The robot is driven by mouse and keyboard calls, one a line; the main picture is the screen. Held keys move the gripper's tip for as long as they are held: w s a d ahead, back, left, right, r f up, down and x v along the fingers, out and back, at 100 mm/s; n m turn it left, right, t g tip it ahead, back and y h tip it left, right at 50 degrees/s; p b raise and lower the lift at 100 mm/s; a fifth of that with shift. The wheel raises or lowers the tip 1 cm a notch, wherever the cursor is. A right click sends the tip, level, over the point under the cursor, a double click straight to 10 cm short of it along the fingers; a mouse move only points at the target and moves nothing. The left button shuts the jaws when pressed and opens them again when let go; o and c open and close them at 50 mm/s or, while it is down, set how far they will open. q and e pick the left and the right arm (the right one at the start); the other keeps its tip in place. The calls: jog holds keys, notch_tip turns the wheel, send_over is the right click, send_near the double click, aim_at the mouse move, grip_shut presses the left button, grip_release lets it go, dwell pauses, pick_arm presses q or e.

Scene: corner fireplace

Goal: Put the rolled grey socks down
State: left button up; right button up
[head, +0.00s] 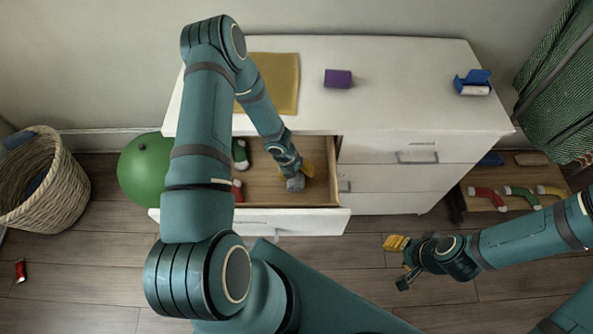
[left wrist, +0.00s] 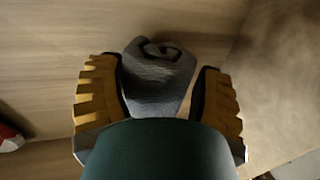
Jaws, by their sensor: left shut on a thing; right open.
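The rolled grey socks (head: 295,184) are inside the open top-left drawer (head: 318,199), near its right side. My left gripper (head: 299,174) reaches down into the drawer and is shut on the socks. In the left wrist view the grey roll (left wrist: 155,78) sits between the two yellow-padded fingers, above bare wood. I cannot tell whether the socks touch the drawer floor. My right gripper (head: 400,266) is open and empty, over the floor in front of the dresser.
Red and green socks (head: 240,155) lie in the drawer's left part, partly hidden by my left arm. The white dresser top (head: 400,80) holds a yellow cloth (head: 278,82), a purple block (head: 338,79) and a blue item (head: 473,82). A green ball (head: 143,170) and wicker basket (head: 60,195) stand left.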

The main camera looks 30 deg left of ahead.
pick_arm(q)
jog(key=shift+s+f, duration=0.1)
jog(key=shift+f, duration=0.45)
pick_arm(e)
jog(key=shift+s+f, duration=0.1)
jog(key=shift+f, duration=0.35)
pick_arm(q)
jog(key=o, duration=1.1)
jog(key=shift+r, duration=0.25)
jog(key=shift+a+r+p, duration=0.2)
jog(key=shift+r+p, duration=0.3)
jog(key=shift+r, duration=0.1)
jog(key=s+a, duration=0.2)
jog(key=a, duration=0.1)
jog(key=s+a, duration=0.2)
jog(key=a, duration=0.1)
jog(key=s+a, duration=0.2)
jog(key=a, duration=0.2)
jog(key=shift+s+a+f+p, duration=0.1)
jog(key=shift+s+f+p, duration=0.15)
jog(key=shift+p, duration=0.1)
pick_arm(e)
jog(key=shift+w+r, duration=0.3)
jog(key=shift+r, duration=0.65)
